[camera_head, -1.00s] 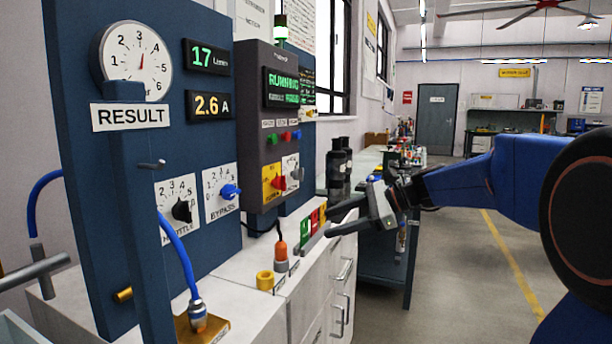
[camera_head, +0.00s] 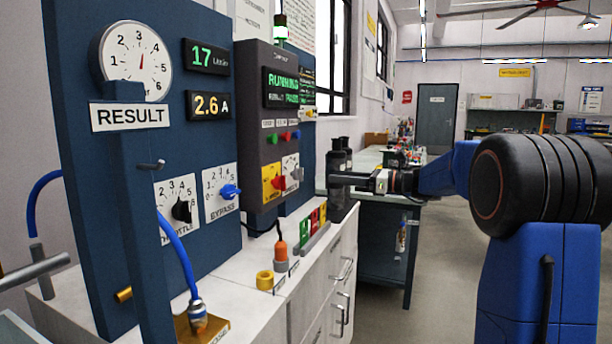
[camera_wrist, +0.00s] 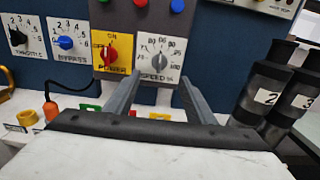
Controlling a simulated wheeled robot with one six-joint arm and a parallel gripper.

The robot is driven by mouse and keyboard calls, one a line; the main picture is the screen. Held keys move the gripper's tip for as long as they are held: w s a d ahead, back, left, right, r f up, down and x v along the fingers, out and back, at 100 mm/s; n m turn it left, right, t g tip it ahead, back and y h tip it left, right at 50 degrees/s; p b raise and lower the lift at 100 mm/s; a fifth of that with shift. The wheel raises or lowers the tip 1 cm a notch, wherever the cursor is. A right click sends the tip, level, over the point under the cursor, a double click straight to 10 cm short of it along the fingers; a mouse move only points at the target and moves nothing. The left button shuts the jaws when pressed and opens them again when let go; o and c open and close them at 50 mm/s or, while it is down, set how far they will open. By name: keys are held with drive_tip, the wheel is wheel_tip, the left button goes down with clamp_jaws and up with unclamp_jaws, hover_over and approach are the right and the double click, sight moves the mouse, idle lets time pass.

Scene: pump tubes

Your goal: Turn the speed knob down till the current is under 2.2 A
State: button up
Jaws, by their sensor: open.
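The speed knob (camera_wrist: 159,61) is a grey-white dial marked "SPEED %" in the wrist view, on the lower right of the control box (camera_head: 259,150). It also shows in the head view (camera_head: 296,173). The current display (camera_head: 210,105) reads 2.6 A in the head view. My gripper (camera_wrist: 152,88) is open and empty in the wrist view. Its two fingers reach towards the panel, with the speed knob between and just above their tips.
A red power knob (camera_wrist: 111,53) on a yellow plate sits directly left of the speed knob. The bypass knob (camera_head: 229,191) and throttle knob (camera_head: 181,210) are further left. Black bottles (camera_wrist: 262,95) labelled 2 and 3 stand close on the right.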

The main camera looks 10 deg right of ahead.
sight(297, 174)
drive_tip(key=x, duration=1.2)
drive_tip(key=shift+a, duration=0.15)
drive_tip(key=shift+c, duration=0.4)
drive_tip(key=c, duration=0.9)
